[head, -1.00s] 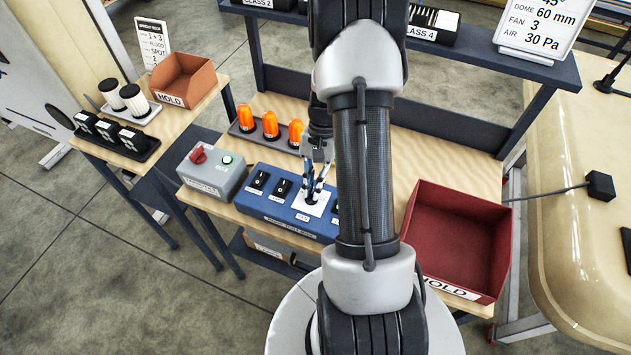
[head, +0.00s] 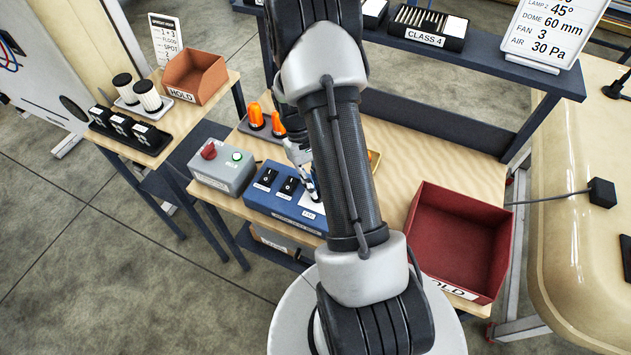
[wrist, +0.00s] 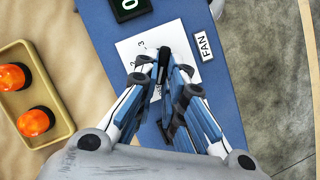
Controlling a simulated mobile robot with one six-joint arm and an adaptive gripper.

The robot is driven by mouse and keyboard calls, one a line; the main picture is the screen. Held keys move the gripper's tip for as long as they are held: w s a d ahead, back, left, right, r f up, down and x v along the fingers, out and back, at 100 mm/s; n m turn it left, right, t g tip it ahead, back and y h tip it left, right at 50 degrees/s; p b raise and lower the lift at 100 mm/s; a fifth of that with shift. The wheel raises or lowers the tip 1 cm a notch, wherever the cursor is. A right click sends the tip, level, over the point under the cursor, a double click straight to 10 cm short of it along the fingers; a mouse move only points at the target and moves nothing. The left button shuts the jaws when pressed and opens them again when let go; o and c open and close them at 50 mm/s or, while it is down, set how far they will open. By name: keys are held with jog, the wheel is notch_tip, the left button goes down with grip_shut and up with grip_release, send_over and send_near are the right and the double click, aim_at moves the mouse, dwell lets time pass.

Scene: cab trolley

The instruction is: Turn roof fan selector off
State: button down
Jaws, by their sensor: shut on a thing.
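The roof fan selector is a black knob (wrist: 163,60) on a white plate (wrist: 135,46) with printed numerals, beside a FAN label (wrist: 204,44). The plate sits on a blue switch box (head: 258,198) on the bench. My gripper (wrist: 163,74) is shut on the knob, with its fingers on either side in the wrist view. In the head view, my gripper (head: 311,186) is at the white plate and my arm hides part of it. The fingers cover part of the plate, and I cannot tell which numeral the knob points to.
A grey box with a red knob (head: 209,151) stands left of the blue box. A tan tray (wrist: 50,88) holds orange domes. A red bin (head: 458,240) stands to the right; bare bench lies behind it.

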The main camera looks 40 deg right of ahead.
jog(key=shift+a+n+h, duration=0.2)
jog(key=shift+n+h, duration=0.3)
jog(key=shift+n, duration=0.6)
jog(key=c, duration=1.7)
grip_release()
jog(key=v, duration=1.2)
